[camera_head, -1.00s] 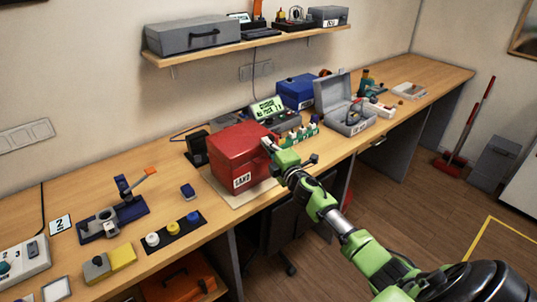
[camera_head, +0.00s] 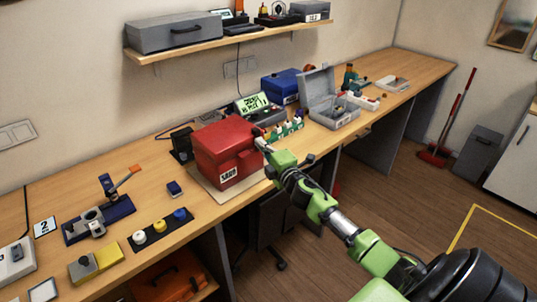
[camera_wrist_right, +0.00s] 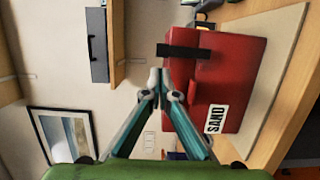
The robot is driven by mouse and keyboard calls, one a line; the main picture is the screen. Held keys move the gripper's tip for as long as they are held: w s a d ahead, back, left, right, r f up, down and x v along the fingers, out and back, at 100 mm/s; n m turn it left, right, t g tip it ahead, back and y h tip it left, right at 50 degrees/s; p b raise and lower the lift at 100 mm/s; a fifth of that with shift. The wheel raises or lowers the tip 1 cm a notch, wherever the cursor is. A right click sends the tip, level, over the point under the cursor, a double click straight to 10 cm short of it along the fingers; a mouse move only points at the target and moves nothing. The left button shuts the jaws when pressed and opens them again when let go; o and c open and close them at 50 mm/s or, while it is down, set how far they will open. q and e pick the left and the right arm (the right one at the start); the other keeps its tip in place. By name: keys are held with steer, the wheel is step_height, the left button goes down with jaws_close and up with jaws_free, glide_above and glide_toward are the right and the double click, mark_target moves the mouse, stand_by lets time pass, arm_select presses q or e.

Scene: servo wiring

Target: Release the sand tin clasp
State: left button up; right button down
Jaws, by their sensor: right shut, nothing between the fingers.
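The sand tin (camera_head: 222,147) is a red box with a white SAND label, on a light mat on the bench; its lid looks closed. It also shows in the right wrist view (camera_wrist_right: 240,80). There, a black bar (camera_wrist_right: 183,50) crosses the tin's edge and a small red tab (camera_wrist_right: 192,91) stands out beside it; I cannot tell which is the clasp. My right gripper (camera_head: 260,145) is at the tin's right side. In the wrist view its fingertips (camera_wrist_right: 160,82) are shut and empty, close to the tin's edge; contact is unclear. My left gripper is out of view.
Right of the tin stand a row of small coloured parts (camera_head: 285,131) and an open grey case (camera_head: 330,112). A blue box (camera_head: 281,87) is behind. Left are a blue fixture (camera_head: 98,222) and a strip of coloured knobs (camera_head: 160,230). A shelf (camera_head: 232,43) hangs above.

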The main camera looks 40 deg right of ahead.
steer(key=s+a, duration=0.1)
steer(key=s, duration=0.5)
steer(key=shift+s+a, duration=0.15)
steer(key=shift+s, duration=0.15)
steer(key=s+a+f+m+g+b, duration=0.1)
steer(key=s+f+m+g, duration=0.3)
steer(key=f, duration=1.2)
steer(key=s+f+m+g+b, duration=0.15)
steer(key=s+f, duration=0.45)
steer(key=f, duration=0.9)
steer(key=s+a+f+m+g+y, duration=0.1)
steer(key=s+a+f+m+g, duration=0.15)
steer(key=s+f, duration=0.65)
steer(key=s+a+f+m+g, duration=0.1)
steer(key=s+a+f+g, duration=0.25)
steer(key=s+f, duration=0.55)
steer(key=s+a+f+m+g+b, duration=0.1)
steer(key=s+a+f, duration=0.3)
steer(key=s, duration=0.4)
steer(key=s+a+f+m+g+y, duration=0.1)
steer(key=s+a+f+m+g, duration=0.1)
steer(key=s+a+f, duration=0.3)
steer(key=s+a+f+m+g+b, duration=0.1)
steer(key=s+a+f, duration=0.4)
steer(key=s, duration=0.7)
steer(key=shift+s+f+m+g+y+b, duration=0.35)
steer(key=shift+f+g, duration=0.3)
steer(key=shift+f, duration=0.3)
